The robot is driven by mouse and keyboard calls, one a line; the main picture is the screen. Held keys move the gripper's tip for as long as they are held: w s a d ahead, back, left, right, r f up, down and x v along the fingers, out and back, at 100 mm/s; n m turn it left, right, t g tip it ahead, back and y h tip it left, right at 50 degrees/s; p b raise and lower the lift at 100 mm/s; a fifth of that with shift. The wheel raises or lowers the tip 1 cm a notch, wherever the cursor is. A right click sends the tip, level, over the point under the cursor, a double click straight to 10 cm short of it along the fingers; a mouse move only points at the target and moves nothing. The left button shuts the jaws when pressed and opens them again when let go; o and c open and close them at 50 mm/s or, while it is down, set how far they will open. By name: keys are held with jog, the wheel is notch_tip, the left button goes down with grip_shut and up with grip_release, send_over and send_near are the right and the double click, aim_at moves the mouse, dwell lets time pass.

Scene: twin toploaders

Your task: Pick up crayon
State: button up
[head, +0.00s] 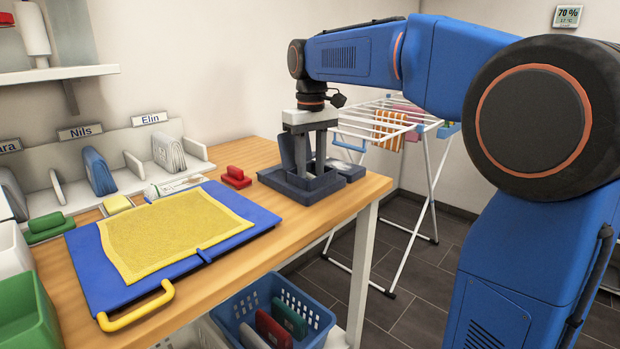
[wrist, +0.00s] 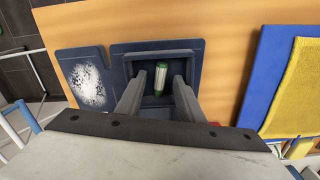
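A green and white crayon (wrist: 160,76) lies in a square recess of a dark blue tray (wrist: 195,58) in the wrist view. In the head view the tray (head: 272,178) sits near the right end of the wooden table, and the crayon cannot be made out there. My gripper (head: 311,170) points down over the tray. In the wrist view my gripper (wrist: 158,88) is open, one finger on each side of the crayon. A gap shows between each finger and the crayon. I cannot tell how deep the fingertips are in the recess.
White lint (wrist: 87,83) lies on the tray's other part. A red block (head: 236,177) stands left of the tray. A blue board (head: 90,265) with a yellow cloth (head: 175,235) covers the table's middle. A drying rack (head: 430,180) stands beyond the right edge.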

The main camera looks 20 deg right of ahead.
jog(key=shift+f, duration=0.2)
grip_shut()
jog(key=shift+r, duration=0.15)
